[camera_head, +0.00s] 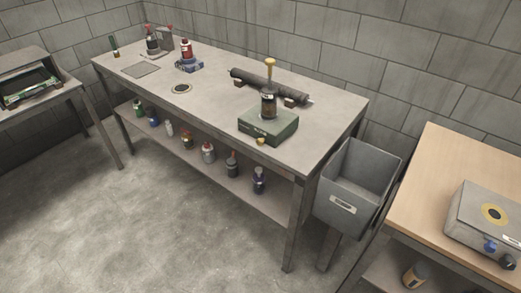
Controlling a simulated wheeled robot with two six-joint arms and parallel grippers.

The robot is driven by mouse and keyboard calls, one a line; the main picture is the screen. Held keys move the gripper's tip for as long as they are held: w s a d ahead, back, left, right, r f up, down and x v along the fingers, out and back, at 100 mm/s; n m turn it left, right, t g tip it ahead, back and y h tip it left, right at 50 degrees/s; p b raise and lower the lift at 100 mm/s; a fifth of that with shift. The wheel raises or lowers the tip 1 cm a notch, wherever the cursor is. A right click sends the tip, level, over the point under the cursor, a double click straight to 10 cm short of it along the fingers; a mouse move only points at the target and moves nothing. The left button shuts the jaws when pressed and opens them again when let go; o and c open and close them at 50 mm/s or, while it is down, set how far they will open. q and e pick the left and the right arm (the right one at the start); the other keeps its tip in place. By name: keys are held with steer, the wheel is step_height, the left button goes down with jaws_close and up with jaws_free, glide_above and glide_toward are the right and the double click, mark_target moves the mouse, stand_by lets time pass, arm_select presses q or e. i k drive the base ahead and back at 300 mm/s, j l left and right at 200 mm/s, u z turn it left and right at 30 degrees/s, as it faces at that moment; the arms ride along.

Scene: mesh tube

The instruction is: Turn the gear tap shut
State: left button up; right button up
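I cannot tell for sure which part is the gear tap. On the grey table (212,90) a green box (262,127) carries a dark cylinder (268,104) with an upright tan-topped handle (270,66). A small brass-coloured knob (261,141) sits at the box's front side. On the wooden-topped table at the right, a grey box (487,216) has a yellow disc on it, and a blue knob (490,246) and a dark knob (508,262) at its front. How far any knob is turned is too small to tell. Neither of my grippers is in view.
A dark tube (262,84) lies on supports behind the green box. A red-topped bottle (186,50) stands farther left. Several bottles line the lower shelf. A grey bin (345,204) stands between the tables. The concrete floor (130,220) in front is clear.

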mark_target(259, 142)
steer(key=j+z, duration=0.1)
steer(key=z, duration=0.35)
steer(key=j+z, duration=0.1)
steer(key=z, duration=0.4)
steer(key=j+z, duration=0.15)
steer(key=z, duration=0.3)
steer(key=j+z, duration=0.15)
steer(key=z, duration=0.3)
steer(key=k+j+z, duration=0.25)
steer(key=j+z, duration=0.15)
steer(key=j, duration=0.2)
steer(key=k+j+z, duration=0.4)
steer(key=j, duration=0.2)
steer(key=k+j+z, duration=0.35)
steer(key=j, duration=0.15)
steer(key=k+j+z, duration=0.4)
steer(key=i+l, duration=0.05)
